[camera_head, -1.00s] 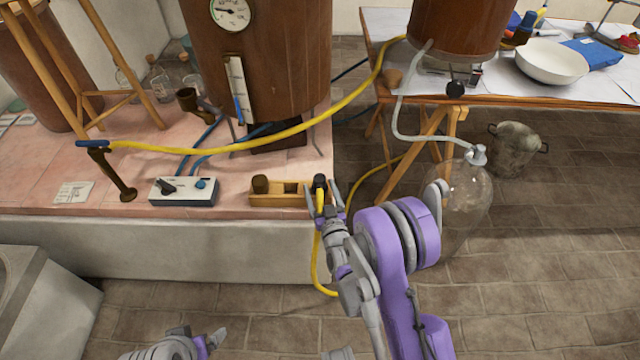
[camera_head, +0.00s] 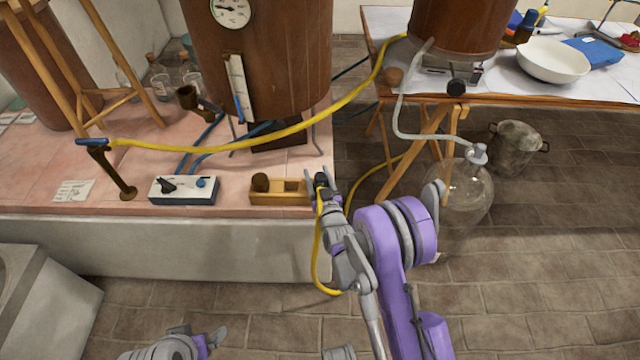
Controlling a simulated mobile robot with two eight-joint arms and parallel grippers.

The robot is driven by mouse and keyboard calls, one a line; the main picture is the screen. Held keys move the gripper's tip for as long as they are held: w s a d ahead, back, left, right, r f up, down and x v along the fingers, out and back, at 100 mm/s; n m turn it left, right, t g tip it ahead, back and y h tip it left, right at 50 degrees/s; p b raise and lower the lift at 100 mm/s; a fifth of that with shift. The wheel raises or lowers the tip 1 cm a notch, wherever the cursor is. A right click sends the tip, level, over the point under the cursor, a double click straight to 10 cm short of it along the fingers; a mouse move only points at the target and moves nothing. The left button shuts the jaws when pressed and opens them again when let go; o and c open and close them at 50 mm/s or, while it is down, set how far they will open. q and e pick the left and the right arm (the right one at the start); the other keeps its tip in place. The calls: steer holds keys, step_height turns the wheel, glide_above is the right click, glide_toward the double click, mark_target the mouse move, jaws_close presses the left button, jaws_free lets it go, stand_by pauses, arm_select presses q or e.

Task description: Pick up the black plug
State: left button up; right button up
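The black plug (camera_head: 320,179) is a small dark piece at the top end of a yellow cable, at the front edge of the pink tiled ledge, right of the wooden plane. My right gripper (camera_head: 324,191) is at the plug, with its fingers around or beside it. Fingers and plug overlap, so I cannot tell whether they are closed on it. The yellow cable (camera_head: 318,262) hangs from there down the ledge front to the floor. My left gripper (camera_head: 216,338) is low at the bottom edge, away from the plug; its finger gap is not clear.
The wooden plane (camera_head: 280,191) lies close left of my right gripper, with a white and blue control box (camera_head: 184,190) further left. A yellow hose (camera_head: 240,145) spans above the ledge. A glass carboy (camera_head: 465,195) stands right of my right arm.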

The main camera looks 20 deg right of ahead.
jaws_close()
step_height(320, 180, up, 10)
steer(key=p, duration=0.2)
